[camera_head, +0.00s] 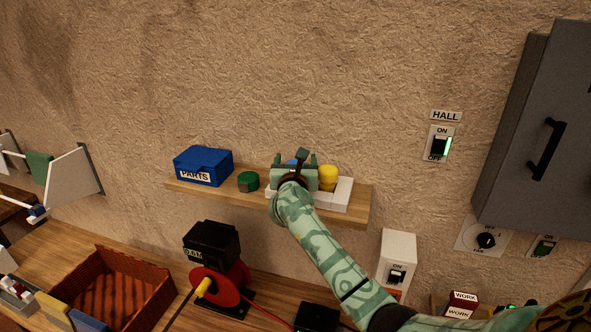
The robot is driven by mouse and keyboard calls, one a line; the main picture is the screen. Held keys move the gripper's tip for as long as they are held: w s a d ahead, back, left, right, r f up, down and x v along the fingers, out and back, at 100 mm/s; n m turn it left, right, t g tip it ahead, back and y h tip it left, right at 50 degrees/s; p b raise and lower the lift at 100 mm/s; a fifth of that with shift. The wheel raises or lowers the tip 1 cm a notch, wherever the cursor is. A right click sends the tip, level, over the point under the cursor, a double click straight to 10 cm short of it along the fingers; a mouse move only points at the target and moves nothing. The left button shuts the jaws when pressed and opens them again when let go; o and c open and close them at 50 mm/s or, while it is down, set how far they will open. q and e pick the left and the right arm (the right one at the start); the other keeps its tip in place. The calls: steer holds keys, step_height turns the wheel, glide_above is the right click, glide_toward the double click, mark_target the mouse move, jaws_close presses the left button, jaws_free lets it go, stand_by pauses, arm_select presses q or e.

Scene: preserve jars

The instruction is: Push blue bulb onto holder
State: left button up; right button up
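My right gripper (294,163) is over the shelf, its arm coming in from the lower right. A small piece of the blue bulb (291,163) shows at its fingers; the rest is hidden behind the gripper. I cannot tell whether the fingers are shut on it or whether it touches the holder. The white holder (335,194) lies on the shelf, its left part hidden by my gripper and arm. A yellow bulb (328,175) stands at the holder, right of my gripper. A green bulb (248,181) sits on the shelf to the left. My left gripper is not in view.
A blue PARTS box (203,165) stands at the left end of the wooden shelf (225,197). Below are a black device with a red reel (217,285), a brown tray (119,291) and a white switch box (397,257). A grey cabinet (545,125) hangs at the right.

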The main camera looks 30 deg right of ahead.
steer(key=shift+s+a, duration=0.1)
steer(key=shift+c, duration=0.6)
steer(key=c, duration=1)
steer(key=shift+o, duration=0.2)
steer(key=shift+r, duration=0.1)
steer(key=shift+r, duration=0.3)
step_height(320, 180, up, 2)
steer(key=shift+r+b, duration=0.15)
steer(key=shift+b, duration=0.25)
steer(key=s+r, duration=1)
steer(key=s, duration=0.4)
steer(key=shift+b, duration=0.45)
